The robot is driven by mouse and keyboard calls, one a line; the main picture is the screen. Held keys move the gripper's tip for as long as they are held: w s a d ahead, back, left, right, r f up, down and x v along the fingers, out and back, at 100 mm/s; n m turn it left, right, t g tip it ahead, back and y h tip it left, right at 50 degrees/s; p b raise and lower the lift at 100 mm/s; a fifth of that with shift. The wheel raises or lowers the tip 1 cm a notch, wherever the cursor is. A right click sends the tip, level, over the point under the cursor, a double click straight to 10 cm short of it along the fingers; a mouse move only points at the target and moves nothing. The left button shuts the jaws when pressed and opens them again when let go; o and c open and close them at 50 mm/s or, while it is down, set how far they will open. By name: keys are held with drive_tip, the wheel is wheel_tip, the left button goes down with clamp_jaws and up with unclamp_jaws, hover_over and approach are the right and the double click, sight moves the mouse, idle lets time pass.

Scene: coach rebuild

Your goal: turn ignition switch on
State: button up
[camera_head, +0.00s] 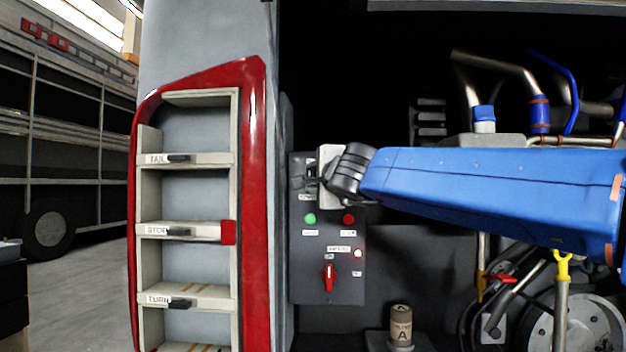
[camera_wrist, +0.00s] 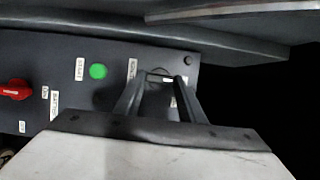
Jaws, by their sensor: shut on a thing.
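A dark control panel (camera_head: 325,275) stands in the middle of the head view. My gripper (camera_head: 313,182) reaches its upper part from the right, and its jaws are closed at the switch there. In the wrist view the fingers (camera_wrist: 163,82) converge on a small part at the end of the panel. I take this part to be the ignition switch, but the fingers mostly hide it, so its position cannot be told. A white label (camera_wrist: 132,69) shows beside the fingers.
Below are a green button (camera_head: 310,219), a red button (camera_head: 348,219) and a red rotary knob (camera_head: 329,277). A red-edged shelf (camera_head: 254,200) stands to the left. Pipes with blue hoses (camera_head: 541,112) and a canister (camera_head: 401,326) are to the right.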

drive_tip(key=shift+a+f+m+t, duration=0.15)
drive_tip(key=shift+m+t, duration=0.3)
drive_tip(key=shift+m, duration=0.65)
drive_tip(key=shift+d+f+m+t, duration=0.15)
drive_tip(key=shift+m+t, duration=0.3)
drive_tip(key=shift+m, duration=0.65)
drive_tip(key=shift+a+f+m+t+h, duration=0.1)
drive_tip(key=shift+m+t+h, duration=0.35)
drive_tip(key=shift+m, duration=1.05)
drive_tip(key=shift+a+f+m+t+h, duration=0.1)
drive_tip(key=shift+m+t+h, duration=0.35)
drive_tip(key=shift+m, duration=1.05)
drive_tip(key=shift+a+f+m+t+h, duration=0.1)
drive_tip(key=shift+m+t+h, duration=0.35)
drive_tip(key=shift+m, duration=1.05)
drive_tip(key=o, duration=1)
drive_tip(key=shift+o, duration=0.2)
